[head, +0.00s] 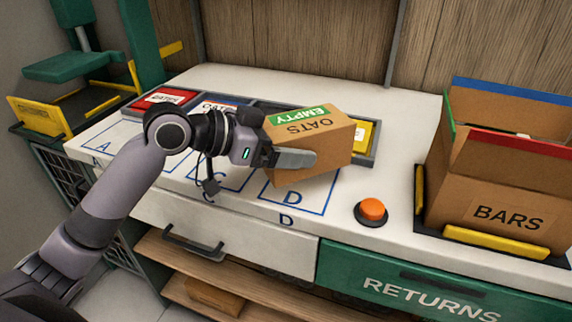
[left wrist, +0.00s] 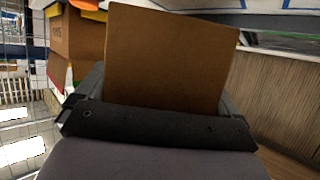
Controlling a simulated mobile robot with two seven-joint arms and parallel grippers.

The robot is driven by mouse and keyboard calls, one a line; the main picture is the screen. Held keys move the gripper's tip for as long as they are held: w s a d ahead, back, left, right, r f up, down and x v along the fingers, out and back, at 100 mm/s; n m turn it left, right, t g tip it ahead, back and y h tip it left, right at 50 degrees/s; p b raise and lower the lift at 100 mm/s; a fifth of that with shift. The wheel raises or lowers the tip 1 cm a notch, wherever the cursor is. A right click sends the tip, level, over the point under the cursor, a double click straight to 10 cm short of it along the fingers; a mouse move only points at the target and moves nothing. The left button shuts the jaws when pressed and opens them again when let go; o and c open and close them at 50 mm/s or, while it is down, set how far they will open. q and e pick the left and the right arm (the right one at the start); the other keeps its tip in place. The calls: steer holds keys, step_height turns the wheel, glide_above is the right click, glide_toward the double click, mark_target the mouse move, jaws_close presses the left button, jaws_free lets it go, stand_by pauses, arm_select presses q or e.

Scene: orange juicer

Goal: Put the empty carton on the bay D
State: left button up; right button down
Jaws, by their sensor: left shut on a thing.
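The empty carton (head: 335,133) is a brown box with a green EMPTY label and the word OATS on it. In the head view my left gripper (head: 290,158) is shut on it and holds it tilted at the back part of bay D (head: 297,198), a blue outline on the white worktop. I cannot tell whether the carton touches the worktop. In the left wrist view the carton (left wrist: 170,58) fills the space between the fingers of my left gripper (left wrist: 160,95). My right gripper is not in view.
Bays A and C (head: 215,180) show to the left. A grey tray (head: 372,158) with labelled compartments lies behind. An orange button (head: 372,210) is right of bay D. An open BARS carton (head: 500,200) stands at the right. A green RETURNS drawer (head: 420,285) is below.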

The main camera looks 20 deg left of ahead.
arm_select(q)
step_height(320, 180, down, 4)
steer(key=shift+f+b, duration=0.25)
steer(key=shift+b, duration=0.05)
steer(key=o, duration=0.6)
steer(key=shift+f, duration=0.15)
steer(key=shift+o, duration=0.4)
steer(key=shift+a+r, duration=0.1)
steer(key=shift+r, duration=0.1)
steer(key=v, duration=1.2)
steer(key=shift+b, duration=0.45)
